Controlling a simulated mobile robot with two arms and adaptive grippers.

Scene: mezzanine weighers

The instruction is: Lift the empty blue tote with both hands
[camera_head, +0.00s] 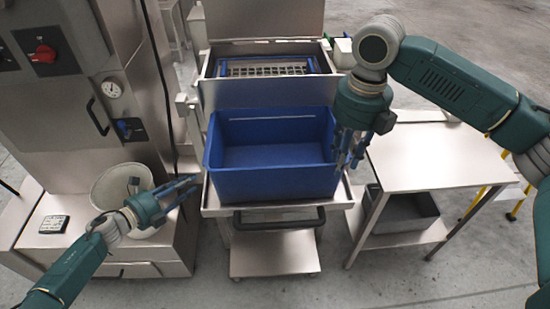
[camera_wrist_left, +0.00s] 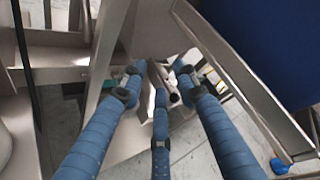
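The empty blue tote (camera_head: 270,184) sits upright on a steel cart, open at the top with nothing inside. Its dark blue side also shows in the left wrist view (camera_wrist_left: 275,40). My left gripper (camera_head: 190,188) is open and empty, left of the tote and apart from it. In the left wrist view its blue fingers (camera_wrist_left: 160,85) are spread with nothing between them. My right gripper (camera_head: 351,155) points down at the tote's right side, fingers apart. It overlaps the right rim in the head view; I cannot tell whether it touches.
The steel cart (camera_head: 275,252) has a dark push handle (camera_head: 279,218) in front. A steel table (camera_head: 440,155) stands right, with a grey bin (camera_head: 408,210) below. A machine with a white bowl (camera_head: 118,184) stands left. A steel hopper with a grate (camera_head: 265,67) is behind.

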